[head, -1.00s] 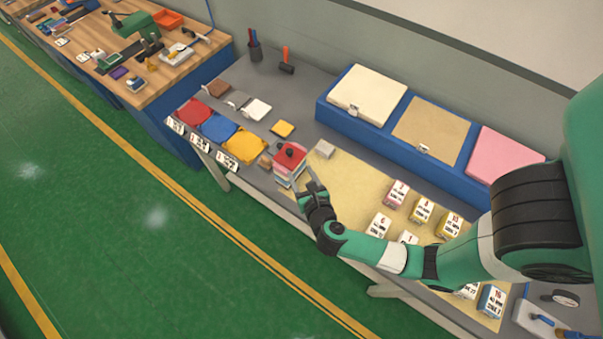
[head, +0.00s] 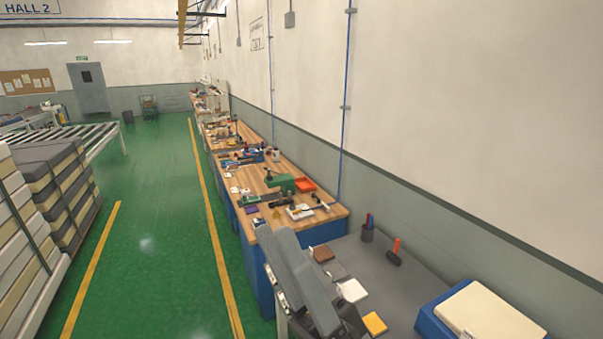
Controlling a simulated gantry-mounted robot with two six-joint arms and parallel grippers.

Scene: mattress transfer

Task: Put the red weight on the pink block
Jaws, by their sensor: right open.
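My right gripper (head: 277,240) rises from the bottom edge in the head view, close to the camera. Its large grey fingers point up and to the left, over the near end of the grey table (head: 390,285). It is open, and I see nothing between its fingers. The red weight and the pink block do not show in this view. My left gripper is not in view.
Brown, grey, white (head: 351,290) and yellow (head: 374,324) samples lie right of the gripper. Behind are a pen cup (head: 367,230), a red-handled tool (head: 395,252) and a cream pad (head: 490,318). A cluttered wooden bench (head: 258,190) adjoins.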

